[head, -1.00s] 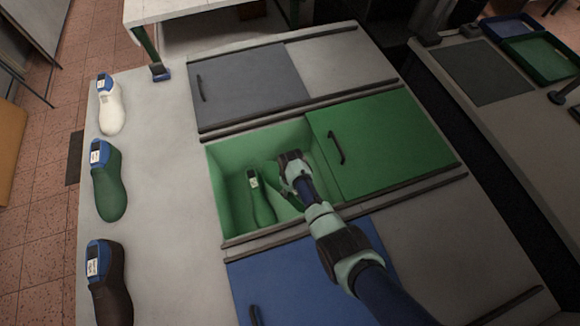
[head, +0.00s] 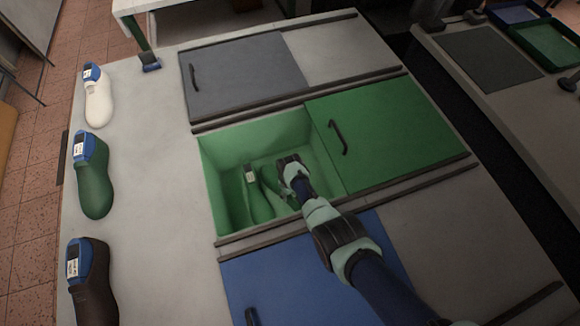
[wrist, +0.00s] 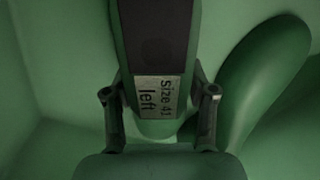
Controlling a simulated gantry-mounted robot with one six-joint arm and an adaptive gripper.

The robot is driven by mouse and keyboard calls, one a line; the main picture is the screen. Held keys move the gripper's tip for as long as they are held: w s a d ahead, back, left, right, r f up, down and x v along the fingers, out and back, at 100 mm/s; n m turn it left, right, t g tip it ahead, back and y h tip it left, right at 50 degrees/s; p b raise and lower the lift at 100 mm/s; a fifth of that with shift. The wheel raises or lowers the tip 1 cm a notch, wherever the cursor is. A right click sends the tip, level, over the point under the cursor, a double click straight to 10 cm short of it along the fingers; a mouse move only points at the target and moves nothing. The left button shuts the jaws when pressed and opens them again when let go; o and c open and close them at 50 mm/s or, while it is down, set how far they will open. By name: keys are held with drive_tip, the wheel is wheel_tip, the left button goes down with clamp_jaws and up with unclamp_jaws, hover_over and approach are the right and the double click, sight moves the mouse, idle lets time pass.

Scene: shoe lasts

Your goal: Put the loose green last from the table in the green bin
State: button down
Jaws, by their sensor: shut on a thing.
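My gripper (head: 287,170) is down in the open green bin (head: 226,155). In the wrist view its fingers (wrist: 160,95) are shut on both sides of a green last (wrist: 157,127) with a dark top face and a "Size 41 left" label. In the head view this last is mostly hidden by the gripper. Another green last (head: 258,205) with a white label lies in the bin just left of the gripper; it also shows at the right in the wrist view (wrist: 262,75). I cannot tell whether the held last touches the bin floor.
A green lid (head: 385,130) with a handle covers the bin's right part. Grey (head: 245,80) and blue (head: 300,275) lids flank it. A white last (head: 98,103), a blue-topped green last (head: 95,190) and a dark last (head: 92,285) stand along the table's left side.

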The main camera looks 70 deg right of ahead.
drive_tip(key=shift+c, duration=1.8)
unclamp_jaws()
drive_tip(key=shift+f, duration=0.1)
wheel_tip(320, 180, up, 12)
drive_tip(key=p, duration=0.8)
drive_tip(key=w+a+r+n+t+h, duration=0.1)
drive_tip(key=w+a+r+t, duration=0.1)
drive_tip(key=w+a+r, duration=0.35)
drive_tip(key=w+a+r+n+t+h, duration=0.1)
drive_tip(key=w+a+r+t, duration=0.15)
drive_tip(key=w+r, duration=0.5)
drive_tip(key=w+a+r+n+t, duration=0.1)
drive_tip(key=w+a+r+t, duration=0.25)
drive_tip(key=a+r, duration=0.9)
drive_tip(key=s+a+r+n+t+y, duration=0.1)
drive_tip(key=s+a+r+t, duration=0.1)
drive_tip(key=a+r, duration=0.5)
drive_tip(key=s+a+r+n+t+y, duration=0.1)
drive_tip(key=s+a+r+t, duration=0.1)
drive_tip(key=a+r, duration=0.6)
drive_tip(key=shift+s+a+r+t, duration=0.2)
drive_tip(key=shift+s+t, duration=0.2)
drive_tip(key=shift+s, duration=0.35)
